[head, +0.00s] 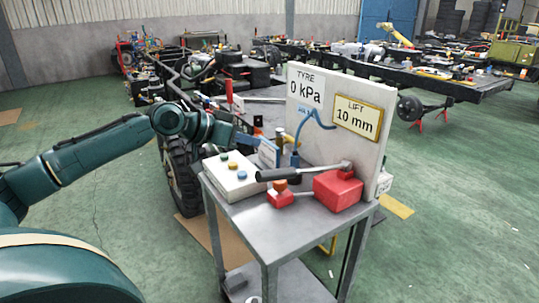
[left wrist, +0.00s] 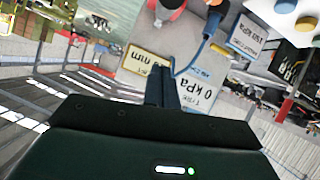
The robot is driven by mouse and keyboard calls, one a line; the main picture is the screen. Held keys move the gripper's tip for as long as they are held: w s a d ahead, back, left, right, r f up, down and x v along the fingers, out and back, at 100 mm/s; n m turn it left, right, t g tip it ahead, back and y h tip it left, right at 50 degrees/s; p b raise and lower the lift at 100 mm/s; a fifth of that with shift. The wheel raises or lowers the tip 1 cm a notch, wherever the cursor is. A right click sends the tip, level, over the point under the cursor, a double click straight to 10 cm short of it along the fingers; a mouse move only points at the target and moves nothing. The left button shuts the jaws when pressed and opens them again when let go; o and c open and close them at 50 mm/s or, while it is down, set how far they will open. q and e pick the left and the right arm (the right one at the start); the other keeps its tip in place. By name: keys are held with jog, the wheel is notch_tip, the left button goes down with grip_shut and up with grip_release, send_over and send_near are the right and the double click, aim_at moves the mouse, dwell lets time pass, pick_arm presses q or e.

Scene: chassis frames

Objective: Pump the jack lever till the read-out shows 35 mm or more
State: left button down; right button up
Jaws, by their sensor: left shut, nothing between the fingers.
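The red jack (head: 338,190) sits on the grey cart top at the right. Its lever, a metal rod with a black handle (head: 278,174), lies nearly level, the handle pointing left. The yellow-framed read-out (head: 357,119) on the upright white panel shows LIFT 10 mm; it appears upside down in the left wrist view (left wrist: 148,68). My left gripper (head: 246,139) is shut and empty, behind and above the lever handle, apart from it. Its closed fingers also show in the left wrist view (left wrist: 165,72). My right gripper is not in view.
A white box with coloured buttons (head: 232,176) stands left of the handle. A blue hose (head: 302,135) hangs at the panel. A tyre (head: 184,175) stands behind the cart.

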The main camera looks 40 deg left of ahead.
pick_arm(q)
jog(key=w+d+f, duration=0.1)
jog(key=f, duration=0.1)
jog(key=w+d+f+p, duration=0.2)
jog(key=w+f, duration=0.1)
jog(key=shift+f, duration=0.3)
jog(key=shift+d+f, duration=0.1)
jog(key=shift+f, duration=0.4)
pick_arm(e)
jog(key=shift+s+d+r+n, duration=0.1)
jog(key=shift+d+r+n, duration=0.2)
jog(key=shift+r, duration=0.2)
